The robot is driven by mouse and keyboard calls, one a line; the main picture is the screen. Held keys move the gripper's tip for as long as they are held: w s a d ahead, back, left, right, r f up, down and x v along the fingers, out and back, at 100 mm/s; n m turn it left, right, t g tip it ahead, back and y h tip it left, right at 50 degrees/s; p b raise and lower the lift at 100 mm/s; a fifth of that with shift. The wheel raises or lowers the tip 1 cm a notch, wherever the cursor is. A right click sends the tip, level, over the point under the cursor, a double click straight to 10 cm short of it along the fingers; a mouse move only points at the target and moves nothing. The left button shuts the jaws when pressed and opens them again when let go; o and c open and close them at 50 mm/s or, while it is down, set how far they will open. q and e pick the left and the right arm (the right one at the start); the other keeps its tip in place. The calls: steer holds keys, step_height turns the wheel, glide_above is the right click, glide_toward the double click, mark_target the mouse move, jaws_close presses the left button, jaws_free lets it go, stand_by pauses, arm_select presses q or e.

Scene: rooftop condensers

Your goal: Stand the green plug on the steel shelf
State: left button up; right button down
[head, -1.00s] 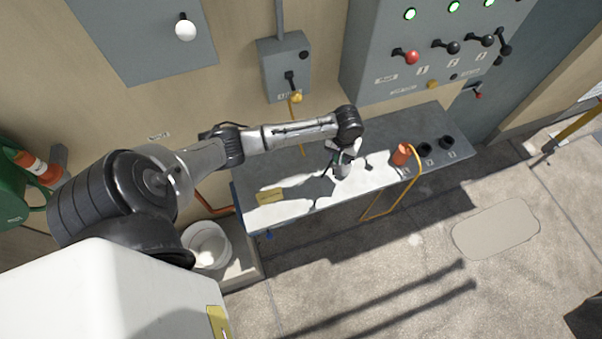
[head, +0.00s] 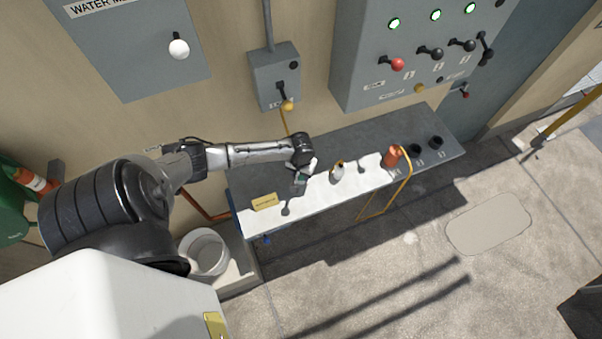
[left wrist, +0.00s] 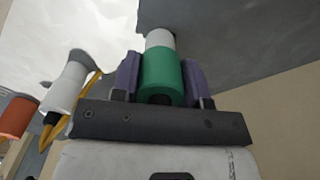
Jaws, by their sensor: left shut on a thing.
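The green plug (left wrist: 160,72) has a green body and a pale end, seen in the left wrist view. The purple fingers of my left gripper (head: 299,180) are shut on its sides. In the head view the gripper is over the left-middle part of the steel shelf (head: 352,146), and the plug is small and mostly hidden there. The shelf's sunlit surface also fills the upper left of the left wrist view (left wrist: 60,28). I cannot tell whether the plug touches the shelf. My right gripper is not in view.
A white plug (head: 337,173) stands on the shelf, right of the gripper. Farther right are an orange plug (head: 391,158) with a yellow cable and two black sockets (head: 414,151). The wall boxes rise behind.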

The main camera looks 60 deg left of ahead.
arm_select(q)
steer(key=shift+f, duration=0.45)
steer(key=shift+f, duration=0.1)
steer(key=o, duration=1)
steer(key=shift+c, duration=0.2)
step_height(320, 180, up, 7)
steer(key=s+d+m+t, duration=0.1)
steer(key=s+d+m, duration=0.25)
steer(key=d, duration=0.45)
steer(key=s+d+m, duration=0.2)
steer(key=s+d, duration=0.2)
steer(key=d, duration=0.3)
steer(key=s+d+r+m+t, duration=0.2)
steer(key=s+d+r+m, duration=0.2)
steer(key=s+d+r, duration=0.3)
step_height(320, 180, up, 2)
steer(key=shift+s+d+t, duration=0.3)
steer(key=shift+s+d, duration=0.1)
steer(key=shift+s, duration=0.5)
